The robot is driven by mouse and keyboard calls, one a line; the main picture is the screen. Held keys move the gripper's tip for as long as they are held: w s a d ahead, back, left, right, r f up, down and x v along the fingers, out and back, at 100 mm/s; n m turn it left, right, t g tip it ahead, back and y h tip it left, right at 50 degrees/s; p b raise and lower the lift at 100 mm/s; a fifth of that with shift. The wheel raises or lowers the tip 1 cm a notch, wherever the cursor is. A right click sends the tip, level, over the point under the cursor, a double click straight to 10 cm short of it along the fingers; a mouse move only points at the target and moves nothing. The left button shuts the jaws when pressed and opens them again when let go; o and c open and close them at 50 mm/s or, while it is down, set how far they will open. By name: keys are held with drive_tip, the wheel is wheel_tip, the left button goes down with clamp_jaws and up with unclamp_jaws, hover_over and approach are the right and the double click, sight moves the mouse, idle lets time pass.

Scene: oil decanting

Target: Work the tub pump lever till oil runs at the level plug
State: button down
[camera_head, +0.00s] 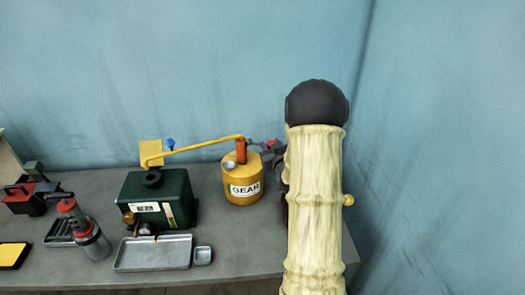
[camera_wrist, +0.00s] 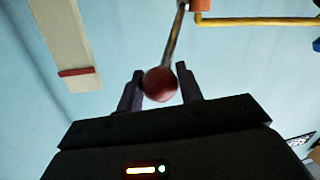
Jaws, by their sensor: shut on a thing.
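The yellow tub pump (camera_head: 242,190), labelled GEAR, stands on the grey bench with an orange pump head (camera_head: 241,151) on top. A yellow delivery pipe (camera_head: 205,146) runs left from it to above the dark green gearbox (camera_head: 160,203). A small brass fitting (camera_head: 145,229) sits low on the gearbox front. The lever's red knob (camera_wrist: 160,84) lies between the fingers of my gripper (camera_wrist: 160,88), which is shut on it. In the head view my arm covers most of my gripper, to the right of the tub. I cannot see any oil running.
A shallow grey tray (camera_head: 153,265) lies in front of the gearbox, with a small square dish (camera_head: 203,256) beside it. A red-topped grey canister (camera_head: 84,230) stands at the left. A red and black item (camera_head: 28,198) is farther left. Blue curtains hang behind the bench.

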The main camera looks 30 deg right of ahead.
drive_tip(key=shift+w+r, duration=0.25)
drive_tip(key=shift+r, duration=0.3)
drive_tip(key=c, duration=1)
unclamp_jaws()
drive_tip(key=shift+o, duration=0.2)
drive_tip(key=shift+f, duration=0.1)
drive_tip(key=shift+s+f, duration=0.1)
drive_tip(key=shift+s, duration=0.05)
drive_tip(key=shift+s+a, duration=0.1)
drive_tip(key=shift+s, duration=0.2)
drive_tip(key=b+v, duration=1.3)
drive_tip(key=v, duration=0.3)
drive_tip(key=shift+s, duration=0.25)
